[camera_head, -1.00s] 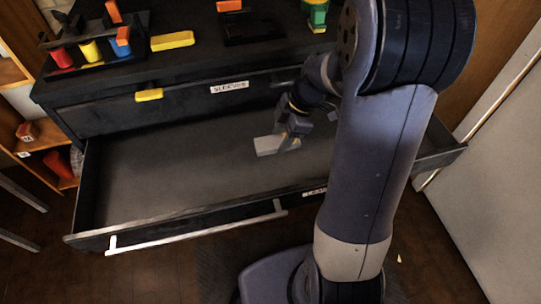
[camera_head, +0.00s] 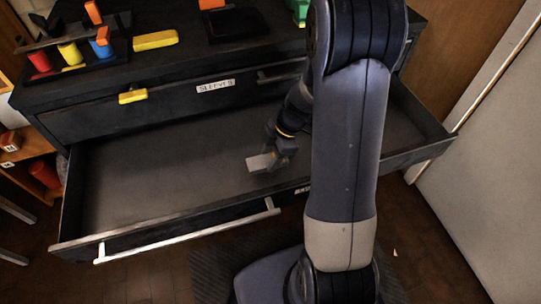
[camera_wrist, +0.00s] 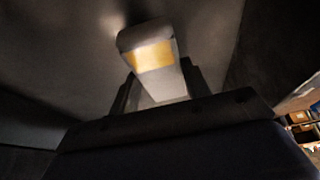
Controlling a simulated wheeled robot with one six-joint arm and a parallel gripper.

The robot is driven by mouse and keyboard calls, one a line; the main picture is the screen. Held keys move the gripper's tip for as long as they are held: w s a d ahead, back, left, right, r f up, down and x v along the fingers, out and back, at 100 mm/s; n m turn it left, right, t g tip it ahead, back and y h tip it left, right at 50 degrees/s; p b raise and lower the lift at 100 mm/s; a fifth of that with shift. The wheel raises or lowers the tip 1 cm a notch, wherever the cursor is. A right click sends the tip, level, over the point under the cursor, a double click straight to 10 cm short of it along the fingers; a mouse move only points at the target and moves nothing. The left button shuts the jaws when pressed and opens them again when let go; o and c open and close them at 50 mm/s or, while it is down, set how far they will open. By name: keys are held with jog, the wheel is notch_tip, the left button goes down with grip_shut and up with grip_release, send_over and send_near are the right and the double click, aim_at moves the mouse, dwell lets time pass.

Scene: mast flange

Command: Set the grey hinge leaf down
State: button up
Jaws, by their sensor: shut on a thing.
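The grey hinge leaf (camera_head: 259,162) is a small pale grey plate. In the wrist view the leaf (camera_wrist: 148,43) is blurred, has a yellow band across it and sticks out beyond the jaws. My gripper (camera_head: 276,156) is shut on the leaf, inside the open lower drawer (camera_head: 160,172). The leaf is low, close to the drawer floor; I cannot tell whether it touches. In the wrist view my gripper (camera_wrist: 160,84) has a finger on each side of the leaf.
The drawer floor left of my gripper is bare. The drawer front has a long pale handle (camera_head: 190,232). Above is a closed drawer with a "SLEEVES" label (camera_head: 215,85) and a yellow block (camera_head: 132,96). Coloured cylinders (camera_head: 70,53) stand on the cabinet top.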

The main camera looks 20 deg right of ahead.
jog(key=shift+f+b, duration=0.6)
jog(key=shift+b, duration=0.3)
jog(key=o, duration=1.3)
jog(key=shift+r, duration=0.1)
jog(key=shift+r+p, duration=0.75)
jog(key=shift+p, duration=0.4)
jog(key=p+v, duration=0.1)
jog(key=v, duration=1)
jog(key=shift+d+r, duration=0.25)
